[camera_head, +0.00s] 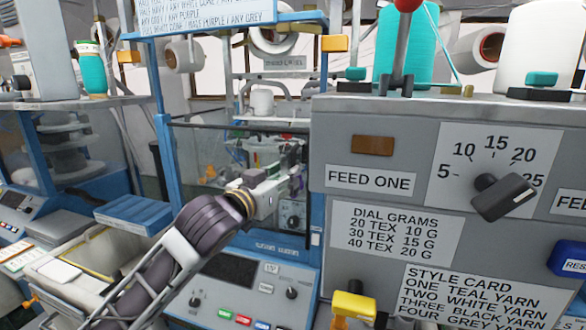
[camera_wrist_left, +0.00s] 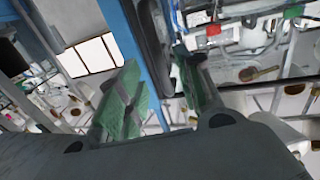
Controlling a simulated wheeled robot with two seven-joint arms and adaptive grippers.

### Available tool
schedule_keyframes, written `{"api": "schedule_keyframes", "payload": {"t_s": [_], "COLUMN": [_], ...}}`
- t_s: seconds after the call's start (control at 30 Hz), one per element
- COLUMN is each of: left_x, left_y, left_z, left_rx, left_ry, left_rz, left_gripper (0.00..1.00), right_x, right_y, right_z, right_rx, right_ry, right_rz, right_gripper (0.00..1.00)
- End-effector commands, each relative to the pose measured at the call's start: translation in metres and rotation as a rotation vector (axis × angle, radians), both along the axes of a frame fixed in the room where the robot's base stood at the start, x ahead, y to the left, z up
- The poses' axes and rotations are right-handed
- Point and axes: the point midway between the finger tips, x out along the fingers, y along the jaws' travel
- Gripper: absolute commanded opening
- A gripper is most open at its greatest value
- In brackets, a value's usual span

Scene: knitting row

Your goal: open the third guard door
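A clear guard door (camera_head: 205,150) with a dark top edge fronts the blue-framed knitting machine (camera_head: 163,150) in the middle of the head view. It looks closed, though my arm hides part of it. No number shows which door is third. My left gripper (camera_head: 296,178) is in front of the door's right side, near the blue right post. In the left wrist view its two green-padded fingers (camera_wrist_left: 162,98) stand apart, with a blue post and a dark upright bar beyond the gap. I cannot tell if they touch the bar. My right gripper is not in view.
A grey control box (camera_head: 380,240) with a dial (camera_head: 502,196) stands close at the right. A control panel (camera_head: 250,290) with buttons lies below the door. Another machine with a clear guard (camera_head: 85,150) is at the left. A pale bin (camera_head: 70,265) stands at lower left.

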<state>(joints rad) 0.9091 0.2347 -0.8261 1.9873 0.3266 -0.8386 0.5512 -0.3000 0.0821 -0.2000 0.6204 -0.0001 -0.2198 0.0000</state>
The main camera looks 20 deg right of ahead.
Motion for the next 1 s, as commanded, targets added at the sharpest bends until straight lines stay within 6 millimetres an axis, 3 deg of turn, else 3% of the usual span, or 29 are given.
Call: {"api": "schedule_keyframes", "payload": {"t_s": [0.5,1.0], "left_x": [0.031,0.037], "left_y": [-0.032,-0.037], "left_z": [0.001,0.000], "left_rx": [0.000,0.000], "left_ry": [0.000,0.000], "left_rz": [0.000,0.000], "left_gripper": [0.35,0.35], "right_x": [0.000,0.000], "right_y": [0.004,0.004], "right_z": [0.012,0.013], "right_rx": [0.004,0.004], "right_ry": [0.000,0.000], "right_rz": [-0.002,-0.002], "right_gripper": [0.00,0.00]}}
